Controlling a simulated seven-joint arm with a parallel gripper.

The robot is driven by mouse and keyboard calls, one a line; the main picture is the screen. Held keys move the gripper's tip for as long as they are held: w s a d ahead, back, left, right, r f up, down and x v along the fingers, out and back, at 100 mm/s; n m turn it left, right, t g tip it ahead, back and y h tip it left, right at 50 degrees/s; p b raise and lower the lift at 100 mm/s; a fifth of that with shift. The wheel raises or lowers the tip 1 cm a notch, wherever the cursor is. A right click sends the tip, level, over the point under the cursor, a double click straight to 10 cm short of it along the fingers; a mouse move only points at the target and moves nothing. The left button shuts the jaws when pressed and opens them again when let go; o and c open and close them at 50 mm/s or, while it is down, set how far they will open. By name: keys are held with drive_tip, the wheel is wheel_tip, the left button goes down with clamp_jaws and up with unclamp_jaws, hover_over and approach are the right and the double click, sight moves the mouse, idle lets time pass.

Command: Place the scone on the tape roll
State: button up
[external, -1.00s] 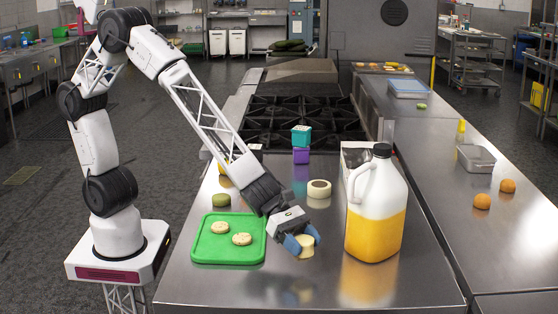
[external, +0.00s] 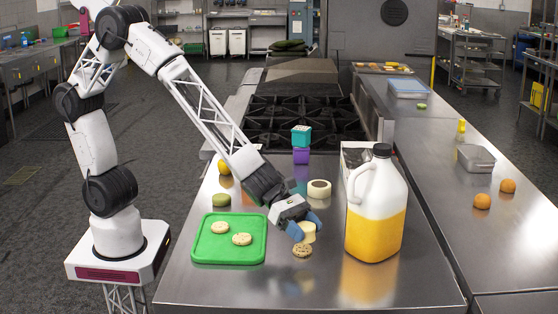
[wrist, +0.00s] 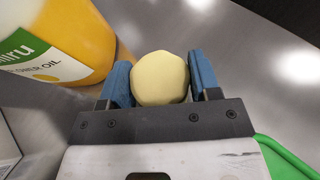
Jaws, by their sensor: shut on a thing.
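My gripper (external: 304,230) is shut on a smooth, pale yellow, round piece that looks like the scone (external: 309,235). In the wrist view the scone (wrist: 160,79) sits between the two blue fingers. Nothing is seen on top of the tape roll.
A large jug of yellow oil (external: 376,215) stands close to the right of my gripper. A green tray (external: 223,257) with two round pale baked pieces lies to the left. Purple (external: 301,156) and teal (external: 301,132) containers are stacked behind the tape roll. A green fruit (external: 221,200) is behind the tray.

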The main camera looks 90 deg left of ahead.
drive_tip(key=s+a+r+n+t+y, duration=0.1)
drive_tip(key=s+a+n+y, duration=0.1)
drive_tip(key=a, duration=1)
drive_tip(key=s+a+r+n+t+y, duration=0.1)
drive_tip(key=s+a, duration=0.4)
drive_tip(key=a, duration=0.8)
drive_tip(key=s+a+r+n+t+y, duration=0.1)
drive_tip(key=s+a+n+y, duration=0.2)
drive_tip(key=a, duration=0.9)
drive_tip(key=shift+s+a+t, duration=0.3)
drive_tip(key=shift+s+a, duration=0.05)
drive_tip(key=shift+w, duration=0.15)
hover_over(319, 184)
drive_tip(key=shift+w+f, duration=0.1)
drive_tip(key=shift+f, duration=0.6)
drive_tip(key=shift+f, duration=0.1)
drive_tip(key=shift+f, duration=1.65)
drive_tip(key=shift+f, duration=0.15)
